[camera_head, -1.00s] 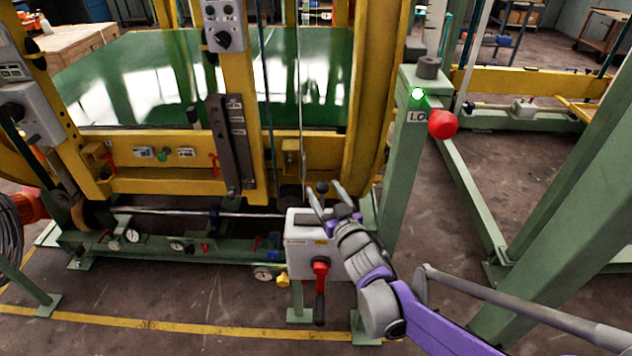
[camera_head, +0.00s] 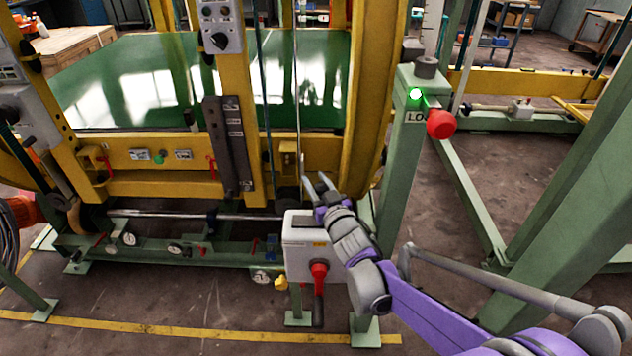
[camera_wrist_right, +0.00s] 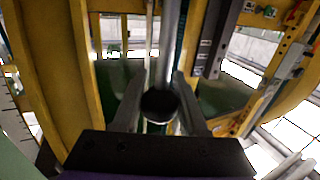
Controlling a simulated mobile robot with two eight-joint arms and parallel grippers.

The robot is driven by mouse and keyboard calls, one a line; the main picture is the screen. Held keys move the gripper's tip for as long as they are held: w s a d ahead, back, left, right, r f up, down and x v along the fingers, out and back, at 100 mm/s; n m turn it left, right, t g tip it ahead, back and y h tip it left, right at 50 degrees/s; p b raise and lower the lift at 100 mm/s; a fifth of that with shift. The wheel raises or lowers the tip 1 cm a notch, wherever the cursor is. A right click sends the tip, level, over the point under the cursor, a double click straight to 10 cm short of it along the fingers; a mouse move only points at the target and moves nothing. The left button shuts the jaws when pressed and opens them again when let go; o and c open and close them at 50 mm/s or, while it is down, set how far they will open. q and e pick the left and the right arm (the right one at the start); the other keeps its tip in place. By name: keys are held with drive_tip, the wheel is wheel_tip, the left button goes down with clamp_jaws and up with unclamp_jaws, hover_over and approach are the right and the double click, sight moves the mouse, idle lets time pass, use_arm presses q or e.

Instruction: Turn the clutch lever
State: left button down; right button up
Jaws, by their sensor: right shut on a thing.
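In the wrist view a grey rod lever with a round black knob (camera_wrist_right: 158,106) stands between my fingers; I take it for the clutch lever. My right gripper (camera_wrist_right: 158,88) has a finger on each side of it and is shut on it near the knob. In the head view my right gripper (camera_head: 315,181) is above the top of a grey control box (camera_head: 300,246). The knob is hard to make out there, largely hidden by the fingers. My left gripper is not in view.
A red-hubbed handle (camera_head: 319,283) hangs on the control box's front. A green post (camera_head: 400,165) with a red knob (camera_head: 440,124) and a lit green lamp (camera_head: 416,94) stands to the right. The yellow ring frame (camera_head: 365,100) is close behind. Open floor lies in front.

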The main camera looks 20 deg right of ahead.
clamp_jaws()
idle(0.8)
